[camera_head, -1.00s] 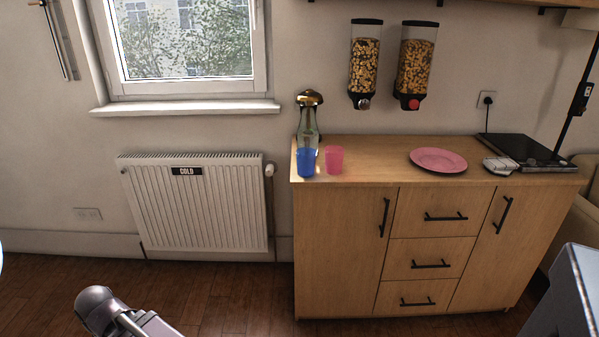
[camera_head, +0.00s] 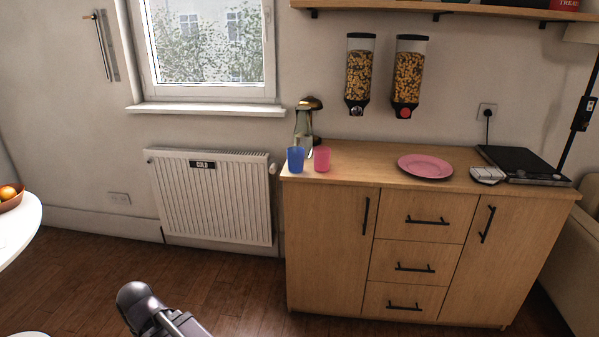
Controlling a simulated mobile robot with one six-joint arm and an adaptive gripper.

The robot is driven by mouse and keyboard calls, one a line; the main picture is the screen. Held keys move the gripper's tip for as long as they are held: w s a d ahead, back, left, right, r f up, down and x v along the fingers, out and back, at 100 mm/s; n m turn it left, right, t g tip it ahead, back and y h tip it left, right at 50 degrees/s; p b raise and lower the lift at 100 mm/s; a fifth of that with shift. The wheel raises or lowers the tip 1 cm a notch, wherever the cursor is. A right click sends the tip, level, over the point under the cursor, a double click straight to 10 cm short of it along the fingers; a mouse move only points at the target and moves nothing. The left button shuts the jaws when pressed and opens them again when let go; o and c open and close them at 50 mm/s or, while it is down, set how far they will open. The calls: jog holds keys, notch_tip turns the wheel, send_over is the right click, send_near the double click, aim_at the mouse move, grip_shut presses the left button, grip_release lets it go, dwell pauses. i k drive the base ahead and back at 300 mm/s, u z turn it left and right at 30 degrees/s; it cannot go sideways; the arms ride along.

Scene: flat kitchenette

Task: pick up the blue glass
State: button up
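The blue glass (camera_head: 295,160) stands upright on the left front corner of the wooden cabinet top (camera_head: 385,165). A pink glass (camera_head: 322,159) stands close to its right. A clear bottle-like vessel with a gold and black top (camera_head: 306,122) stands behind both glasses. Part of my arm shows at the bottom left, well below and away from the cabinet. My gripper's fingers are not visible.
A pink plate (camera_head: 425,167), a small white item (camera_head: 487,175) and a black hob (camera_head: 528,164) lie farther right on the cabinet. Two cereal dispensers (camera_head: 360,75) hang above. A white radiator (camera_head: 212,200) is left. A white table (camera_head: 22,228) edges in. Floor before the radiator is clear.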

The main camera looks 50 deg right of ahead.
aim_at(295, 155)
jog(key=u, duration=0.1)
jog(key=k, duration=1.2)
jog(key=z, duration=1.85)
jog(key=i, duration=1)
jog(key=z, duration=0.05)
